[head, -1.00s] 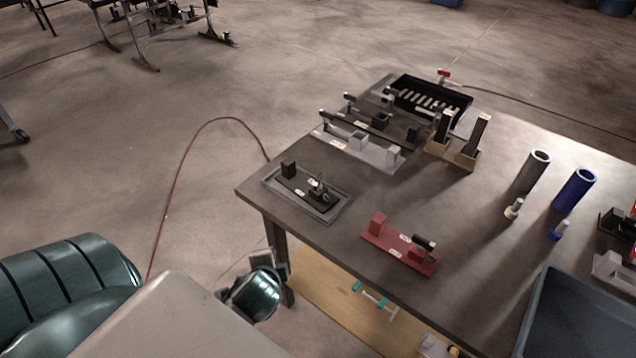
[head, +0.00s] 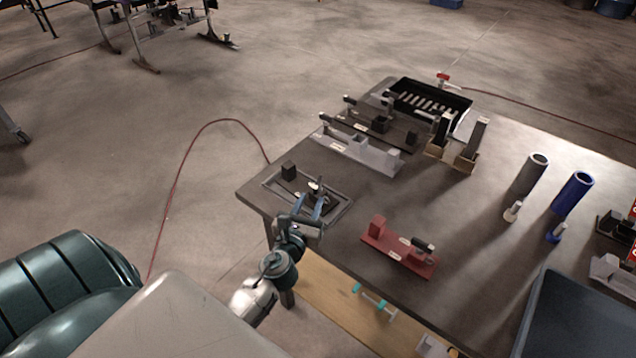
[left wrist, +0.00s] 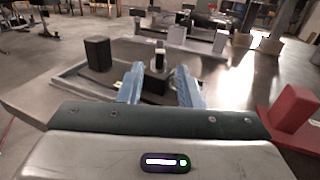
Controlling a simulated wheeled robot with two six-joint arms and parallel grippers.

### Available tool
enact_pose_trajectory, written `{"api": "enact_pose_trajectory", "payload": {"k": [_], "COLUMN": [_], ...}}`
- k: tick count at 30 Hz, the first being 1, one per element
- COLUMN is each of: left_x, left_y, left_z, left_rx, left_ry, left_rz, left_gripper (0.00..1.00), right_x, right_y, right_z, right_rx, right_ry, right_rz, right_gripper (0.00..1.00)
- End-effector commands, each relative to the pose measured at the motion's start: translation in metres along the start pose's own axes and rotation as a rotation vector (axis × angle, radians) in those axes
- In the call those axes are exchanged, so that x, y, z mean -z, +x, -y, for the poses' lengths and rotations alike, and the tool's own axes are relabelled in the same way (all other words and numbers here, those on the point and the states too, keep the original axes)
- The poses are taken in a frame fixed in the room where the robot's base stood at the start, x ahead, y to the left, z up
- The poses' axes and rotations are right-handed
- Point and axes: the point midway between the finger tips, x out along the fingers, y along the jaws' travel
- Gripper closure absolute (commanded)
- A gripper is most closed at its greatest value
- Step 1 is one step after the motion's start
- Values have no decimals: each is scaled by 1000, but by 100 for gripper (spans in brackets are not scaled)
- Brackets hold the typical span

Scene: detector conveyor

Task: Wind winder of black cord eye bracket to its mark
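The black cord eye bracket (head: 289,172) sits in a grey tray (head: 338,213) at the table's near left corner. Its winder (head: 315,187), with a light top, stands at the right end of the black base. In the left wrist view the winder (left wrist: 160,61) shows just beyond and between the blue fingers. My left gripper (head: 316,206) is open, its fingertips close to the winder; I cannot tell whether they touch it. It also shows in the left wrist view (left wrist: 161,84). The mark on the bracket is not clear. My right gripper is not in view.
A red bracket (head: 395,256) lies to the right of the tray. Grey (head: 362,154) and dark brackets stand behind it, with a black bin (head: 428,103) farther back. Grey (head: 530,173) and blue tubes (head: 570,193) stand at right. The table's middle is clear.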

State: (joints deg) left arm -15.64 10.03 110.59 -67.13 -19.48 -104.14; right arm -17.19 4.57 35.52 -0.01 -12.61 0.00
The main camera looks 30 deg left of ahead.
Motion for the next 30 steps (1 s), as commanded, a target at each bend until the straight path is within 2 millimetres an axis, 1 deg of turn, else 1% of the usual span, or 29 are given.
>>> {"api": "enact_pose_trajectory", "payload": {"k": [1,3,9,12,15,23,24,28,29,30], "left_x": [-3,-3,-2,-1,0,0,0,0,0,0], "left_y": [12,25,57,66,70,72,72,71,71,71], "left_z": [0,0,0,-1,0,-1,-1,-1,0,0], "left_rx": [0,0,-2,-2,-1,-1,-1,-1,-1,-1], "left_ry": [0,0,0,-1,-2,-2,-3,-3,-3,-3], "left_rz": [2,2,1,0,0,-1,-1,-1,-1,-1], "left_gripper": [68,68,68,68,68,68,72,98,100,100], "right_x": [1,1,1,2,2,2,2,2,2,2], "right_y": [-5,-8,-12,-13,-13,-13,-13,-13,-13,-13], "right_z": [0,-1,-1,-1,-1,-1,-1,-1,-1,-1], "right_rx": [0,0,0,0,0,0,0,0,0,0], "right_ry": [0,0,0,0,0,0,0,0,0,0], "right_rz": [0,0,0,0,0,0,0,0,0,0], "right_gripper": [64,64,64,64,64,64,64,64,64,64]}}
